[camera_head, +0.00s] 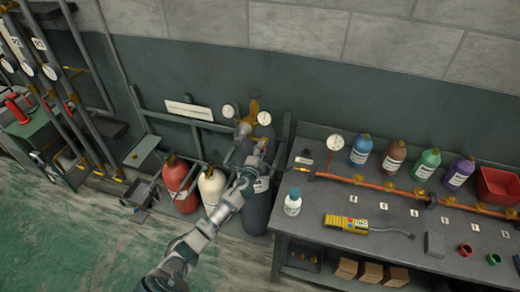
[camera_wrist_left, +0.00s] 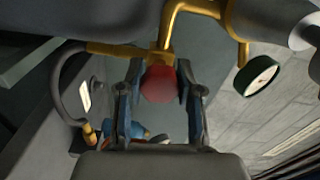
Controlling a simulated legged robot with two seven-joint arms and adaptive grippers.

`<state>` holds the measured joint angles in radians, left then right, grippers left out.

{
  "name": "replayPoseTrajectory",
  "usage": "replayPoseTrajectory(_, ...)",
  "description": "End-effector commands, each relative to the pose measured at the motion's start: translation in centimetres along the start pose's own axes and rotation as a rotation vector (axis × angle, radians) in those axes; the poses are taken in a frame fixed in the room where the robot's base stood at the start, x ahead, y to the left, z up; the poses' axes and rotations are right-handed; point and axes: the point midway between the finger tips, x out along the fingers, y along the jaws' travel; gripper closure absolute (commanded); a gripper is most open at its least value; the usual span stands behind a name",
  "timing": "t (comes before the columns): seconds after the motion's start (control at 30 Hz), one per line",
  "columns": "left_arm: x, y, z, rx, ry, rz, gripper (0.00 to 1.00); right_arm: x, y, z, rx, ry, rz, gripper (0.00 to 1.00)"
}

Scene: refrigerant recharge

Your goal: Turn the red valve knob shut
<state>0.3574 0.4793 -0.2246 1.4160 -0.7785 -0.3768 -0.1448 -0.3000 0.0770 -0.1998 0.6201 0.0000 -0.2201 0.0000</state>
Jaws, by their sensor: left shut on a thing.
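The red valve knob (camera_wrist_left: 160,84) shows in the left wrist view, below a brass pipe fitting (camera_wrist_left: 172,30). My left gripper (camera_wrist_left: 160,92) has one finger on each side of the knob and is shut on it. In the head view my left arm reaches up from the bottom, and the gripper (camera_head: 258,154) is at the top of the tall dark cylinder (camera_head: 257,208), by its brass fittings. The knob is hidden or too small to make out in the head view. My right gripper is not in view.
A red cylinder (camera_head: 179,180) and a cream cylinder (camera_head: 211,186) stand left of the arm. A dark workbench (camera_head: 310,222) on the right carries several bottles, an orange pipe and a yellow device (camera_head: 346,222). Dial gauges (camera_head: 264,118) sit close to the gripper. Open floor lies at lower left.

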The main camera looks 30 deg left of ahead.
Motion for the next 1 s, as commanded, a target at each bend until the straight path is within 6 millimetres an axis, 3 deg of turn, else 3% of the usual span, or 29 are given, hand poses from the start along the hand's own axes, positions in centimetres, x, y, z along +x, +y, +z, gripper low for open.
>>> replayPoseTrajectory(1.0,-0.2,0.8,-0.4,0.927,0.013,0.008,0.99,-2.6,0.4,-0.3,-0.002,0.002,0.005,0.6)
